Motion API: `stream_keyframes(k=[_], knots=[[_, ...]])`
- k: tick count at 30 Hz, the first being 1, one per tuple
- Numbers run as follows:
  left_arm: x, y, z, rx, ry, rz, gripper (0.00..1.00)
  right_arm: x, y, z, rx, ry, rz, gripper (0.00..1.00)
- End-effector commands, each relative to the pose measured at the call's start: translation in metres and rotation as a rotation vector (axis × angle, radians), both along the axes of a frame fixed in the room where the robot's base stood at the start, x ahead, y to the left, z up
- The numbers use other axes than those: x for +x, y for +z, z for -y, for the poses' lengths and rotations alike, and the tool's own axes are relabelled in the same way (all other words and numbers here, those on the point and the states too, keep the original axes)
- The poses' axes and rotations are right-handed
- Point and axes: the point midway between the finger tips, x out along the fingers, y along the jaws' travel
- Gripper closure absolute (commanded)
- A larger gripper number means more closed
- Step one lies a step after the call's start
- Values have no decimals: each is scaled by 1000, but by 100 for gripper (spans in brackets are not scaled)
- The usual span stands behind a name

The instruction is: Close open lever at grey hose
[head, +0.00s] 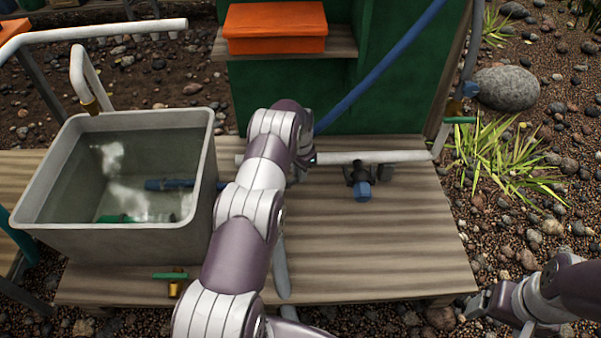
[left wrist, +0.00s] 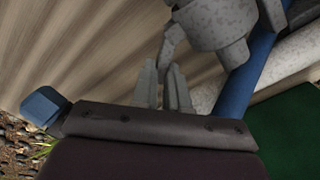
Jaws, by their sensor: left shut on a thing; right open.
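A pale grey pipe (head: 385,157) runs along the back of the wooden deck. In the left wrist view, a speckled grey valve body (left wrist: 215,22) sits on it with a thin grey lever (left wrist: 168,52). My left gripper (left wrist: 164,90) has its fingers on either side of this lever's end and is shut on it. In the head view my left arm hides the lever and most of the gripper. A grey hose (head: 281,267) hangs down the deck beside my arm, partly hidden. My right gripper (head: 482,304) is open and empty at the lower right, over gravel.
A dark valve with a blue end (head: 362,192) stands right of my left arm. A blue hose (head: 385,65) rises behind it. A grey water tub (head: 130,245) stands at left. A green lever (head: 170,275) sits at the deck's front. The deck's right part is clear.

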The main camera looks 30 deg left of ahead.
Motion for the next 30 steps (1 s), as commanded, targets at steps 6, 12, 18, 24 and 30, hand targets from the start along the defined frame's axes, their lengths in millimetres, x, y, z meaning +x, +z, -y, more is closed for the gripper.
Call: stream_keyframes(k=[6, 12, 18, 24, 30], knots=[[1, -2, -5, -5, 170, -6, 100, 0, -3, 0, 0, 0, 0, 18], [3, -2, -12, -4, 334, -7, 100, 0, -6, 0, 0, 0, 0, 18], [3, -2, -18, -4, 473, -5, 100, 0, -7, 0, 0, 0, 0, 18], [2, -2, -22, -5, 568, -7, 100, 0, -8, 0, 0, 0, 0, 18], [2, -2, -24, -5, 618, -6, 100, 0, -9, 0, 0, 0, 0, 18]])
